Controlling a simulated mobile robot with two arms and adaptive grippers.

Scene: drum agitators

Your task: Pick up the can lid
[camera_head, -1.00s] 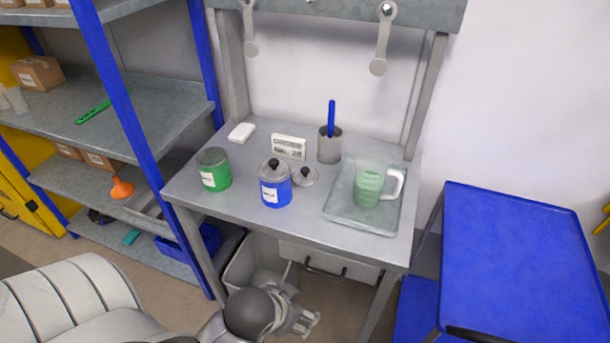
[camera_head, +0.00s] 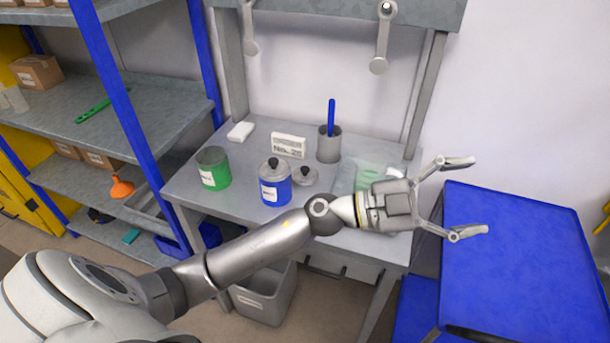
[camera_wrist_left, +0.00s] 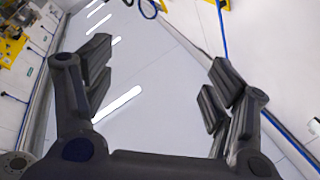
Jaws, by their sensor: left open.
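A grey can lid (camera_head: 305,176) with a dark knob lies on the metal table, just right of the blue can. The blue can (camera_head: 275,188) has a similar knobbed lid (camera_head: 274,168) on top. A green can (camera_head: 213,170) stands open at the left of the table. My right gripper is not in view.
The table (camera_head: 240,205) also holds a white display box (camera_head: 288,146), a grey cup with a blue stick (camera_head: 329,147), and a tray with a green jug, partly covered by my left arm. A blue cart (camera_head: 530,260) stands right, shelves left.

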